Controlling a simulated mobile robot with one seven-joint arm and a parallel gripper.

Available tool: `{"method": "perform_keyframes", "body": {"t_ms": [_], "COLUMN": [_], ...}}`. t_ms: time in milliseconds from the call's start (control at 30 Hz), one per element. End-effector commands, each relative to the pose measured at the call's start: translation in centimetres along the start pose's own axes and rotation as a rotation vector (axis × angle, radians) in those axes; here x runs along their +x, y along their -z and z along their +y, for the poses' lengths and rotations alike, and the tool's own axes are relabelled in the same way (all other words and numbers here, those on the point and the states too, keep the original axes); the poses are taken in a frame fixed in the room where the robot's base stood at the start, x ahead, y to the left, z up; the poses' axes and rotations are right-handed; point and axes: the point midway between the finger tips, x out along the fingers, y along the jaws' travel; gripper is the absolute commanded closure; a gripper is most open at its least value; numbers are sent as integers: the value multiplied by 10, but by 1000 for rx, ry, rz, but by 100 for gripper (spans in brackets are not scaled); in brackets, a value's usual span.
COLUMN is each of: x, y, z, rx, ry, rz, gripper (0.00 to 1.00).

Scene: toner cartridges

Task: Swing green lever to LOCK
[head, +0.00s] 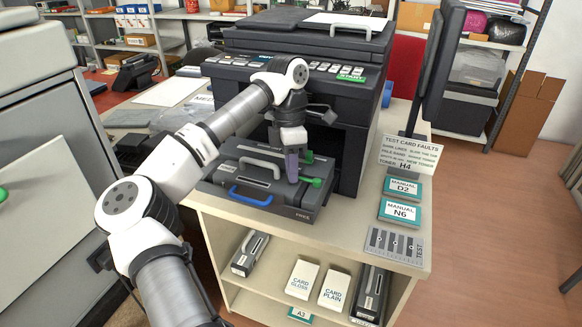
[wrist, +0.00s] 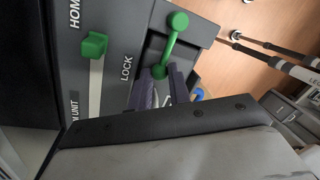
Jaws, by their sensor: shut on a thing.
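The green lever (head: 315,182) is on the right part of the dark unit (head: 262,199) pulled out at the printer's front. In the wrist view the green lever (wrist: 171,45) is a bar with rounded ends, lying right of the word LOCK. My gripper (head: 292,166) points down at the lever. Its purple fingers, also in the wrist view (wrist: 161,84), are shut on the lever's near end, which is partly hidden between them. The word FREE shows at the unit's front right corner in the head view. A separate green slider (wrist: 93,46) sits by the word HOME.
The dark printer (head: 300,60) stands behind the unit. A blue handle (head: 251,197) and a grey handle (head: 260,167) lie left of my gripper. Manuals (head: 401,188) and a test strip (head: 395,244) lie on the counter to the right.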

Motion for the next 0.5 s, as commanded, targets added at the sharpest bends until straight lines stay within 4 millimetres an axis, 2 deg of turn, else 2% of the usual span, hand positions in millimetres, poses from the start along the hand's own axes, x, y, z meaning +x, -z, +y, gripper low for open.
{"method": "perform_keyframes", "body": {"t_ms": [267,300,467,500], "x": [0,0,0,0], "y": [-1,-1,-1,-1], "z": [0,0,0,0], "rx": [2,2,1,1], "ry": [0,0,0,0], "rz": [-1,-1,-1,-1], "gripper": [100,80,59,59]}}
